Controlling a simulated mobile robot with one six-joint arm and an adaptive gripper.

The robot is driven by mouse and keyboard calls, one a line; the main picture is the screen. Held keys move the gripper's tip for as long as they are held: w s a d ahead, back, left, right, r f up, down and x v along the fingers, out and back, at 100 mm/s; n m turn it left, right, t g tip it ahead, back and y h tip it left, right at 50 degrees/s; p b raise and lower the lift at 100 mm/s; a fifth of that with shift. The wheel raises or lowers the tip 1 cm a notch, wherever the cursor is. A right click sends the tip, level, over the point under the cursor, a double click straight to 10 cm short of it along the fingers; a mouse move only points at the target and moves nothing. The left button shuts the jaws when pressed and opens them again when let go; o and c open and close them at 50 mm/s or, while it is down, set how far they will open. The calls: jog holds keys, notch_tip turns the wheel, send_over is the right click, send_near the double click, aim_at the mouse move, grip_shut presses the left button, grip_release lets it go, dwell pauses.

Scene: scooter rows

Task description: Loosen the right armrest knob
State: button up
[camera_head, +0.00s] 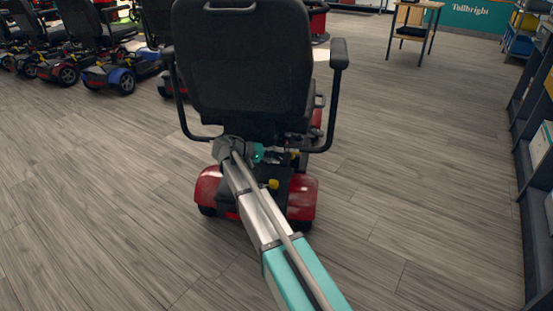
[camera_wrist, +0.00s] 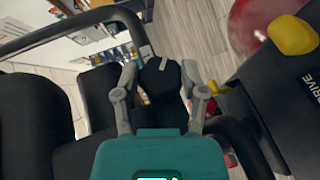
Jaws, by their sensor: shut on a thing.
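A red scooter with a black seat (camera_head: 242,65) stands with its back to me. Its right armrest (camera_head: 339,54) sits on a bent black tube (camera_head: 325,135) that runs down under the seat. In the wrist view, a black knob (camera_wrist: 160,95) with a pale mark sits between the two grey fingers of my gripper (camera_wrist: 159,72), which is shut on it. In the head view my gripper (camera_head: 259,153) reaches under the back of the seat, and the knob is hidden there.
A yellow lever (camera_wrist: 293,35) beside the word DRIVE is close on the right in the wrist view. More scooters (camera_head: 120,68) stand in a row at the left. A shelf (camera_head: 535,130) lines the right edge. The floor around this scooter is clear.

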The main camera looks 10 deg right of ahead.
dwell(0.3)
jog(key=o, duration=1.1)
jog(key=shift+o, duration=0.2)
jog(key=shift+r+y+p, duration=0.2)
jog(key=shift+y+p, duration=0.2)
jog(key=shift+p, duration=0.5)
